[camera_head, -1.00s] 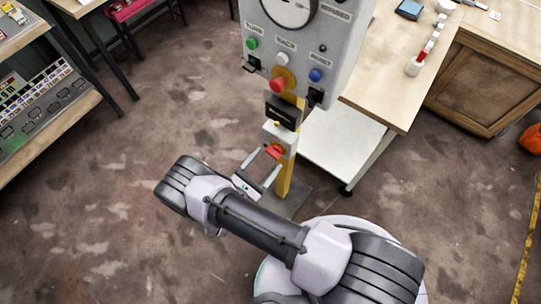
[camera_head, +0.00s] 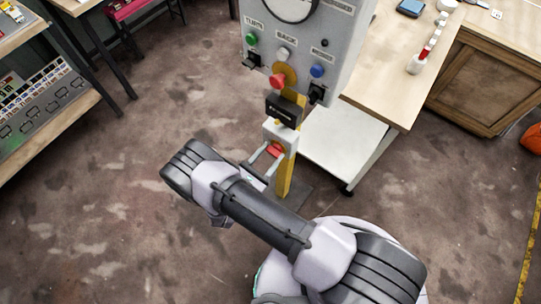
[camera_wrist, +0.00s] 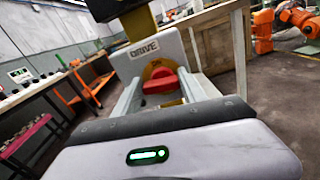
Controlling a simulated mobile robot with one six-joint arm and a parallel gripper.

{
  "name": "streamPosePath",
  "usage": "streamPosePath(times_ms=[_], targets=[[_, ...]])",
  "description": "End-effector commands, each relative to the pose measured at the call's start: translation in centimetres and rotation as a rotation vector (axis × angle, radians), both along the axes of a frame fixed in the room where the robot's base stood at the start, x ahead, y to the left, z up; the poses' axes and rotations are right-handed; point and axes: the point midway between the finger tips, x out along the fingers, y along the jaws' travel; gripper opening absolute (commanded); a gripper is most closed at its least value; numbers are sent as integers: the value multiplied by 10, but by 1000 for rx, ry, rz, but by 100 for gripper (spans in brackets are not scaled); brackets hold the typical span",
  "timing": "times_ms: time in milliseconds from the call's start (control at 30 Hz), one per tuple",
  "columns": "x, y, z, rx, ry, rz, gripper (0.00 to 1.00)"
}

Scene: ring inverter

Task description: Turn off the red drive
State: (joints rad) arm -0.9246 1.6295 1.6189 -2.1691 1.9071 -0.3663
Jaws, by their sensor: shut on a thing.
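The red drive switch (camera_head: 275,150) is a red knob on a yellow plate, on a small pale box low on the yellow post. In the wrist view the red knob (camera_wrist: 163,82) sits under a label reading DRIVE (camera_wrist: 144,48). My gripper (camera_head: 273,154) is at the box, with one finger on each side of the knob. The fingers are shut on the knob. My gripper body hides the lower part of the box in the wrist view.
Above the box stands a grey control panel (camera_head: 290,45) with a red mushroom button (camera_head: 278,82), a green button (camera_head: 251,38) and a blue button (camera_head: 317,71). A wooden table (camera_head: 395,85) with a pale lower shelf is close on the right. The floor on the left is open.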

Motion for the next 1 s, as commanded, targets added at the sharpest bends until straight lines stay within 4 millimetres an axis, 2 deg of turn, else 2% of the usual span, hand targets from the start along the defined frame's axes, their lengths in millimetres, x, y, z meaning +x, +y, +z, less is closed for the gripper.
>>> streamPosePath(times_ms=[33, 133, 400, 433, 533, 1000], targets=[[1, 1, -6, -42, 31, -1, 8], [1, 1, -4, -111, 85, 0, 8], [1, 1, -1, -125, 98, 0, 9], [1, 1, -1, -125, 98, 0, 53], [1, 1, -1, -125, 96, 0, 71], [-2, 4, -1, -124, 95, 1, 71]])
